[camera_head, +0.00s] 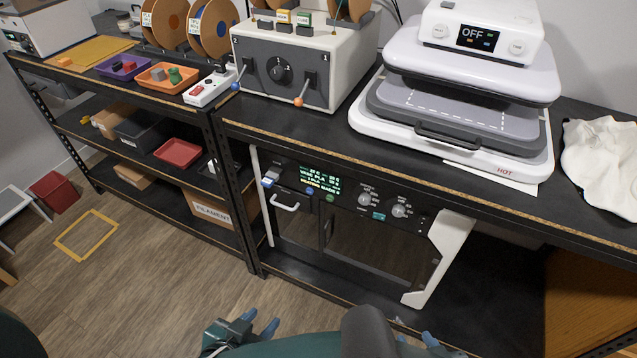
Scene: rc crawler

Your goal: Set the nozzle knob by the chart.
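A dark-fronted machine with white side panels (452,245) stands on the shelf under the bench. Its front has two round silver knobs, a left one (366,199) and a right one (401,209); their small labels are too small to read, so I cannot tell which is the nozzle knob. A lit display (322,181) beside them shows a line with "PLA". I cannot make out a chart for certain. My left gripper (261,321) is low in front of the shelf, open and empty, apart from the machine. My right gripper (416,340) is at the bottom edge, partly hidden by my own body.
On the bench are a heat press (470,75) showing "OFF", a white cloth (600,160), a grey-and-white box with a dial and two levers (312,95), a power strip (210,87) and filament spools (212,28). A yellow frame (72,252) marks the open floor at left.

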